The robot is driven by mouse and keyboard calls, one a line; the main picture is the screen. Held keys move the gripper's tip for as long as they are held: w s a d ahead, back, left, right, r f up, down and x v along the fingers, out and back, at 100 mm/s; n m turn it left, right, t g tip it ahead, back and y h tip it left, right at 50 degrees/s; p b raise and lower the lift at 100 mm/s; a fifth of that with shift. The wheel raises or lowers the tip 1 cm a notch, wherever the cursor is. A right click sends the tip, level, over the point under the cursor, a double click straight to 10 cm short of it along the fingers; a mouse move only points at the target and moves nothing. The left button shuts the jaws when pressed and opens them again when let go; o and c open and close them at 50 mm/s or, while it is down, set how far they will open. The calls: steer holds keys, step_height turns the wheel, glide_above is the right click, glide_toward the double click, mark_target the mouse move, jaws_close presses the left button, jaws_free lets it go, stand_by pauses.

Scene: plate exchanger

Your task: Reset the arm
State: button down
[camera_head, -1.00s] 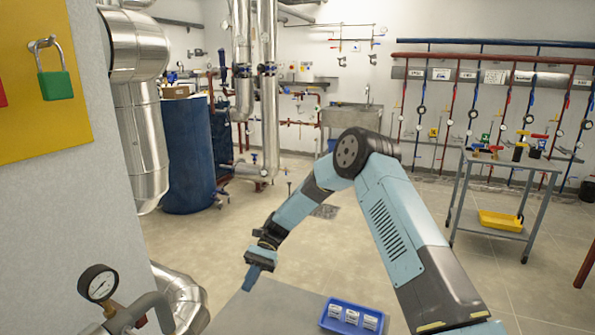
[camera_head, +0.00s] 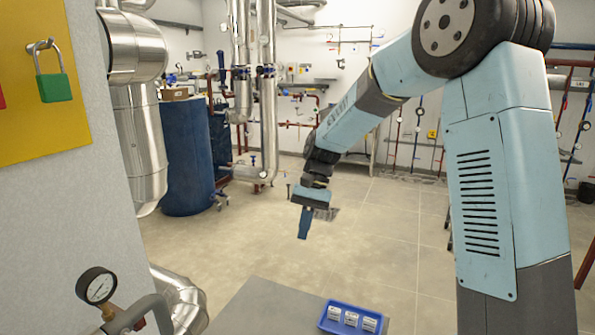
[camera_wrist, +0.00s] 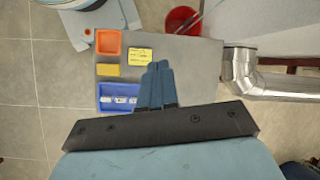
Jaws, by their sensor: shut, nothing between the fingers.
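My gripper (camera_head: 304,222) hangs at the end of my bent arm in the middle of the head view, pointing down and empty. Its blue fingers are together. In the wrist view my gripper (camera_wrist: 157,84) shows closed fingers over a grey surface (camera_wrist: 190,55). The arm's elbow is raised high at the upper right of the head view and hides part of the back wall.
A blue tray (camera_head: 350,318) with several white labelled items sits on the grey surface. The wrist view also shows an orange tray (camera_wrist: 109,43) and a yellow card (camera_wrist: 140,56). A pressure gauge (camera_head: 98,286) and silver pipes (camera_head: 137,110) stand at the left.

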steer(key=s+d+r+t+h, duration=0.1)
steer(key=s+d+r+t, duration=0.4)
steer(key=s+d+r, duration=0.6)
steer(key=s+d+r+n+t+h, duration=0.1)
steer(key=s+d+t, duration=0.4)
steer(key=s+d, duration=0.5)
steer(key=shift+s+d+r+n+h, duration=0.3)
steer(key=shift+s+d+r+h, duration=0.1)
steer(key=shift+s+r, duration=0.5)
